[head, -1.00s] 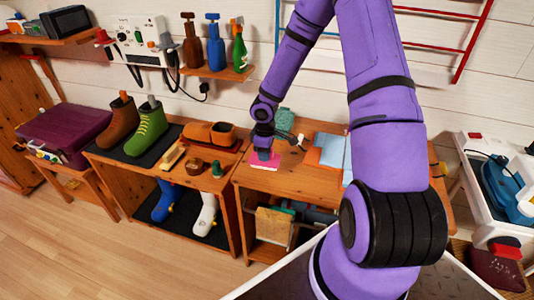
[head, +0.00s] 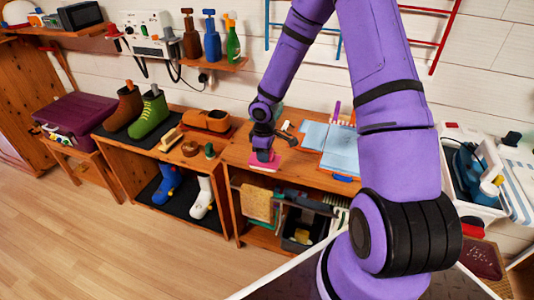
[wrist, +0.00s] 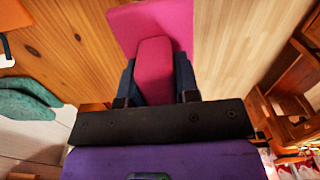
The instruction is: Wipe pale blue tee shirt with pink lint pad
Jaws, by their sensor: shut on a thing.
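My gripper (head: 263,152) is shut on the pink lint pad (head: 264,162), near the front left part of the wooden table. In the wrist view my gripper (wrist: 155,78) has a dark finger on each side of the pad's raised pink grip (wrist: 155,65). The flat pink plate of the lint pad (wrist: 128,22) spans the table's edge in that picture, with floor to its right. I cannot tell whether it touches the table. The pale blue tee shirt (head: 342,152) lies flat on the table to the right of my gripper, partly hidden behind my arm.
A green thing (wrist: 25,100) lies left of my gripper in the wrist view. A shelf bench with boots (head: 150,115) stands left. A white crate (head: 472,170) stands right of my arm. Bottles (head: 212,38) stand on a wall shelf. The wooden floor (head: 110,215) at front left is clear.

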